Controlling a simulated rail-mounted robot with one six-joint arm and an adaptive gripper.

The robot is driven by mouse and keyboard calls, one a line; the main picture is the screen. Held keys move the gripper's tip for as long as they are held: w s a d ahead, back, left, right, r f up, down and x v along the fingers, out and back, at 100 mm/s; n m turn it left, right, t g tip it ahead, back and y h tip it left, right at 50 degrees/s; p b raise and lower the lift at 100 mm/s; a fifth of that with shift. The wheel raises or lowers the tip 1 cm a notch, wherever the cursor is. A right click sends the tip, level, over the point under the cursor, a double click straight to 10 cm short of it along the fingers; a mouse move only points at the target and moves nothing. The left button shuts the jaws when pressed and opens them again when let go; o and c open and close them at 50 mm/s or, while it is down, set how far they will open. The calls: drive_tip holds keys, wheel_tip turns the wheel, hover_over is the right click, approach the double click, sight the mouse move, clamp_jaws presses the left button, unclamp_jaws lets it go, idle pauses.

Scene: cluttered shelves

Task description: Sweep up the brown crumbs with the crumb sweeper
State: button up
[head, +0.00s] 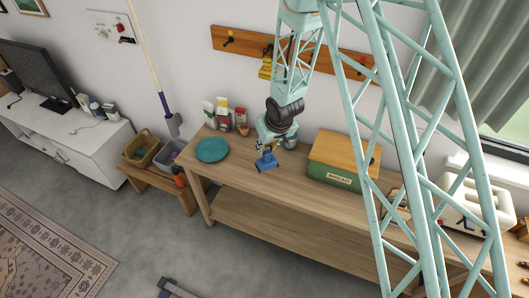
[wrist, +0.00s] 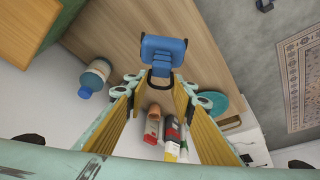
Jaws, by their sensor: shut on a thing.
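My gripper (head: 267,148) is over the wooden table (head: 240,173), near its front edge and right of the teal plate. It is shut on a blue crumb sweeper (head: 266,162). In the wrist view, the sweeper (wrist: 162,50) shows beyond the fingertips, with a wide blue head and a dark part near the fingers. The head view does not clearly show whether the sweeper touches the tabletop. I cannot make out any brown crumbs in either view.
The teal plate (head: 212,149) lies at the table's left end. Several packages (head: 223,113) stand behind it. A green bread box (head: 338,165) with a wooden lid stands to the right. A blue-capped bottle (wrist: 94,80) shows in the wrist view. The table front is mostly clear.

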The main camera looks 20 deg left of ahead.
sight(265, 159)
drive_tip(key=shift+s+f+b, duration=0.25)
drive_tip(key=shift+f+b, duration=0.65)
drive_tip(key=shift+b, duration=0.1)
drive_tip(key=shift+s+f+b, duration=0.2)
drive_tip(key=shift+f+b, duration=0.75)
drive_tip(key=shift+b, duration=0.1)
drive_tip(key=shift+s+f+b, duration=0.25)
drive_tip(key=shift+f+b, duration=0.65)
drive_tip(key=shift+b, duration=0.1)
drive_tip(key=shift+f+b, duration=0.6)
drive_tip(key=shift+f, duration=0.05)
drive_tip(key=shift+a, duration=0.25)
drive_tip(key=shift+a+r, duration=0.1)
drive_tip(key=shift+a, duration=0.7)
drive_tip(key=shift+w+a, duration=0.1)
drive_tip(key=shift+a, duration=0.1)
